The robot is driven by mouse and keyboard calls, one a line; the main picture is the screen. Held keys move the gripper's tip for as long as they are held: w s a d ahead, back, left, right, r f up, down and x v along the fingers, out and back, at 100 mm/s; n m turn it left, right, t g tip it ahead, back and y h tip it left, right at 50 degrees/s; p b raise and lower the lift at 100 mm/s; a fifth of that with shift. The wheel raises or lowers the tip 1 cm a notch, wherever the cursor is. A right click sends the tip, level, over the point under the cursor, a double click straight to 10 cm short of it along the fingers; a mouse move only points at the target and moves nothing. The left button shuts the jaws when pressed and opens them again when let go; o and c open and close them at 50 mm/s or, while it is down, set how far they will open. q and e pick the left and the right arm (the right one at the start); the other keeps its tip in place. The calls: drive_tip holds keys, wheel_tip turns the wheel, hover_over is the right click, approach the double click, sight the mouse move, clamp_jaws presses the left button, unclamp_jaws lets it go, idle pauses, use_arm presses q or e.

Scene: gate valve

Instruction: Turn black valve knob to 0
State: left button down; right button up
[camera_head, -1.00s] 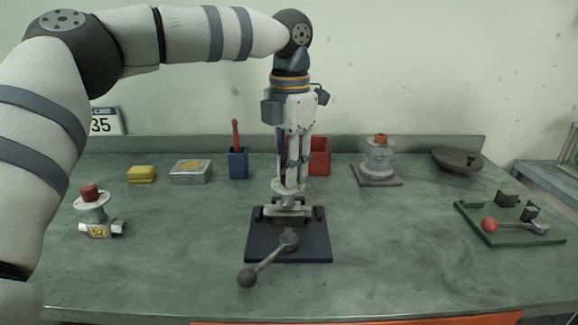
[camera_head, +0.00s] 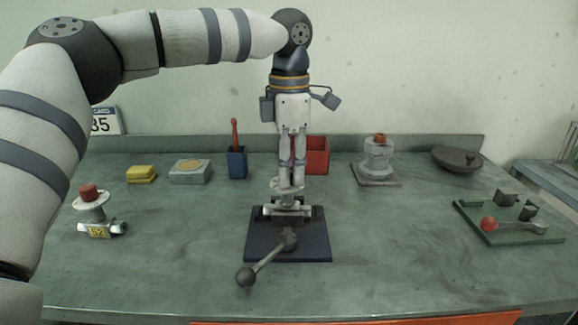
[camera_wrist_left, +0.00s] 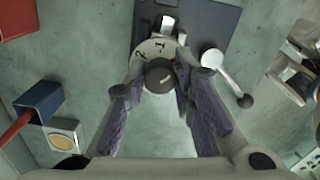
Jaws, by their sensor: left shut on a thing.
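The valve stands on a dark blue base plate (camera_head: 262,250) in the middle of the bench. Its white dial disc (camera_wrist_left: 152,50) has black marks that I cannot read surely. The round black knob (camera_wrist_left: 160,78) sits above the disc in the left wrist view, with a pale line on its top. My left gripper (camera_head: 290,184) points straight down over the valve. In the wrist view its two fingers (camera_wrist_left: 158,72) are on either side of the knob and shut on it. The fingers hide the knob in the head view. My right gripper is not in view.
A grey lever with a dark ball (camera_head: 246,277) reaches forward from the valve. A red-capped valve (camera_head: 92,205) stands at left, and a green plate with a red-ball lever (camera_head: 500,236) at right. Boxes and a blue cup (camera_head: 237,163) line the back.

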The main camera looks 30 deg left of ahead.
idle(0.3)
use_arm(q)
drive_tip(key=c, duration=1.3)
unclamp_jaws()
drive_tip(key=shift+c, duration=0.2)
wheel_tip(320, 180, up, 12)
